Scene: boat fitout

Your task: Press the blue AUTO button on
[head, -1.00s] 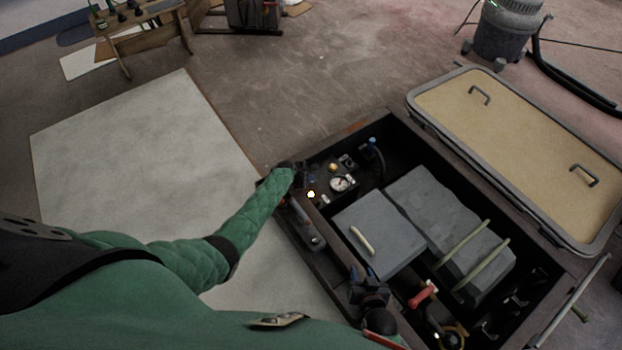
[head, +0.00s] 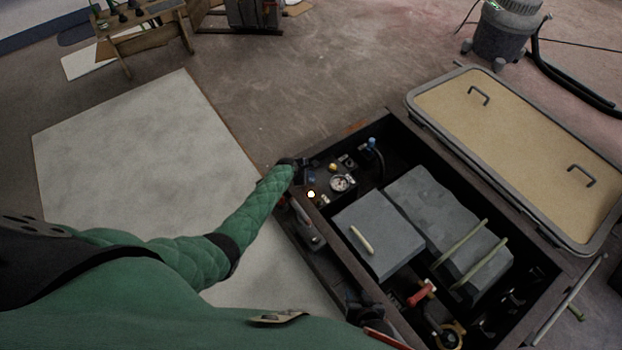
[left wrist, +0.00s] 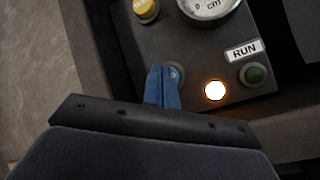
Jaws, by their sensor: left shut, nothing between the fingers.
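My left gripper (left wrist: 163,88) is shut and empty, its blue fingertips over the control panel (left wrist: 205,60) in the left wrist view. The fingertips lie over a round grey-rimmed fitting (left wrist: 178,74), which they mostly cover. I cannot tell whether they touch it. No blue AUTO button or AUTO label shows clearly. A lamp (left wrist: 215,90) glows white-orange to the right of the fingertips. In the head view my left gripper (head: 311,177) is small at the panel, near the glowing lamp (head: 311,194). My right gripper (head: 362,303) is dark and blurred at the box's near edge.
The panel also holds a yellow knob (left wrist: 146,9), a dial gauge (left wrist: 209,4), a RUN label (left wrist: 243,50) and a green button (left wrist: 254,74). Grey blocks (head: 378,240) and a red handle (head: 421,293) lie in the dark box. A tan lid (head: 520,150) lies beyond it.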

